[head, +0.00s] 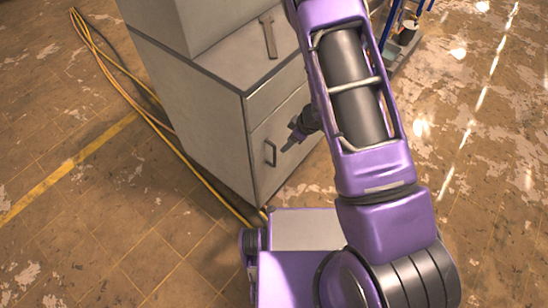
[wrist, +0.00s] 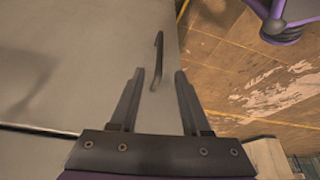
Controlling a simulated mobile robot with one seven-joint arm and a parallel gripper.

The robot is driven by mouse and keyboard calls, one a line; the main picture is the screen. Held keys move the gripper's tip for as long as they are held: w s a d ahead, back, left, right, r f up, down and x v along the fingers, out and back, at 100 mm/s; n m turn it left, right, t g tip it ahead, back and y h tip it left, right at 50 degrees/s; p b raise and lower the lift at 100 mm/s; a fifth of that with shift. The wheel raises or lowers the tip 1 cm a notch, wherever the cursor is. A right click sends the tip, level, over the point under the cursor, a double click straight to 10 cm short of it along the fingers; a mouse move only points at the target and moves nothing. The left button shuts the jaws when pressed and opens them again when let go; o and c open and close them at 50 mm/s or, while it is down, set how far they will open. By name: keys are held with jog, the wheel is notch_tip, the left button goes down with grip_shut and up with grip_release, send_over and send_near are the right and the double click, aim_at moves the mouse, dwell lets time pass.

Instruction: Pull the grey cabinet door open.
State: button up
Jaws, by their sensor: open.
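The grey cabinet (head: 195,110) stands on the floor left of my arm. Its door (head: 262,180) is on the front face and looks shut, with a dark bar handle (head: 270,152) near its left edge. My gripper (head: 290,143) is just right of the handle in the head view, partly hidden by my own arm. In the wrist view my gripper (wrist: 156,85) is open, with both fingers pointing at the door (wrist: 90,70). The handle (wrist: 157,60) shows between and beyond the fingertips. I see no contact with it.
A hammer-like tool (head: 268,37) lies on the cabinet top. Yellow cables (head: 110,70) run along the floor by the cabinet's left side. A blue-framed rack or cart (head: 400,25) stands at the back right. The floor at right is clear.

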jog(key=b, duration=0.3)
send_near(274, 165)
jog(key=a+f, duration=0.1)
jog(key=w+a+f, duration=0.1)
jog(key=f, duration=0.1)
jog(key=w+a+f, duration=0.1)
jog(key=shift+w+a+f, duration=0.25)
jog(key=shift+f, duration=0.1)
jog(key=shift+c, duration=0.2)
grip_shut()
dwell(0.7)
